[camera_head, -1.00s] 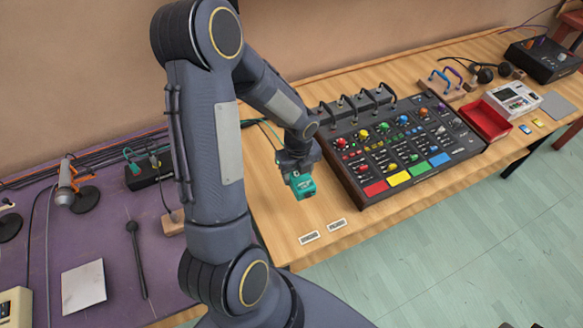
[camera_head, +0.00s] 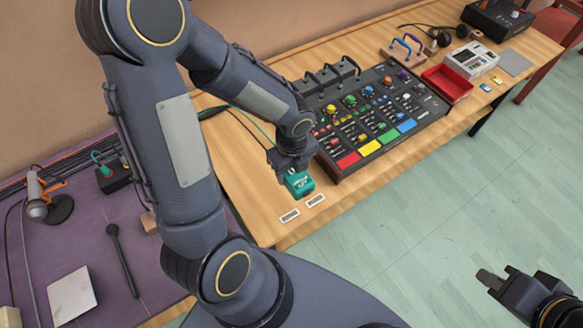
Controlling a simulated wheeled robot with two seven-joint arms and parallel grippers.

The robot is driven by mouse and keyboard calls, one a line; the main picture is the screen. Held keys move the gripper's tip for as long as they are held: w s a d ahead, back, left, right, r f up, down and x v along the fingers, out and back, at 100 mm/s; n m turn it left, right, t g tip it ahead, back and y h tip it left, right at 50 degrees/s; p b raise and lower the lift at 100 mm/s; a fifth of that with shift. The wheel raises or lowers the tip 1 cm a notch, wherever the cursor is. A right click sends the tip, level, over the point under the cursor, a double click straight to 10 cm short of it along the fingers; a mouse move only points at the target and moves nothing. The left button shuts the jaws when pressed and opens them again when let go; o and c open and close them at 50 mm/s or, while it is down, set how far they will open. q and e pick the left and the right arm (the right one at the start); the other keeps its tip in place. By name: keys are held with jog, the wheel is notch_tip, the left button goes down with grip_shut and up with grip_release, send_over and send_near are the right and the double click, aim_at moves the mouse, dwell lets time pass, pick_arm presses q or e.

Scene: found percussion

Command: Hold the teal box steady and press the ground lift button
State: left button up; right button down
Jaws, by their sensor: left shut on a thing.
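The teal box (camera_head: 299,184) stands on the wooden table, just left of the mixer's near left corner. My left gripper (camera_head: 291,172) is shut on it from above and behind, and hides its back part. The ground lift button cannot be made out at this size. A green cable runs from behind the gripper toward the back of the table. My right gripper (camera_head: 492,283) is at the lower right, over the floor and well away from the box. Its dark fingers show, but the gap between them is unclear.
A mixer (camera_head: 375,125) with coloured pads is close to the right of the box. Two small white labels (camera_head: 290,215) lie in front of it. A red tray (camera_head: 447,82) stands further right. A purple-topped table (camera_head: 95,245) is at the left. Floor is open at front right.

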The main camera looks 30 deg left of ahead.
pick_arm(q)
jog(key=shift+f, duration=0.1)
jog(key=shift+w+a+f+b, duration=0.85)
jog(key=shift+w+a+f, duration=0.1)
jog(key=shift+a+f, duration=1.2)
jog(key=shift+w+a+f+b, duration=0.85)
jog(key=shift+w+a+f, duration=0.1)
jog(key=shift+a+f, duration=1.15)
jog(key=shift+w+a+f+b, duration=0.85)
jog(key=shift+w+a+f, duration=0.1)
jog(key=shift+a+f, duration=1.2)
dwell(1.5)
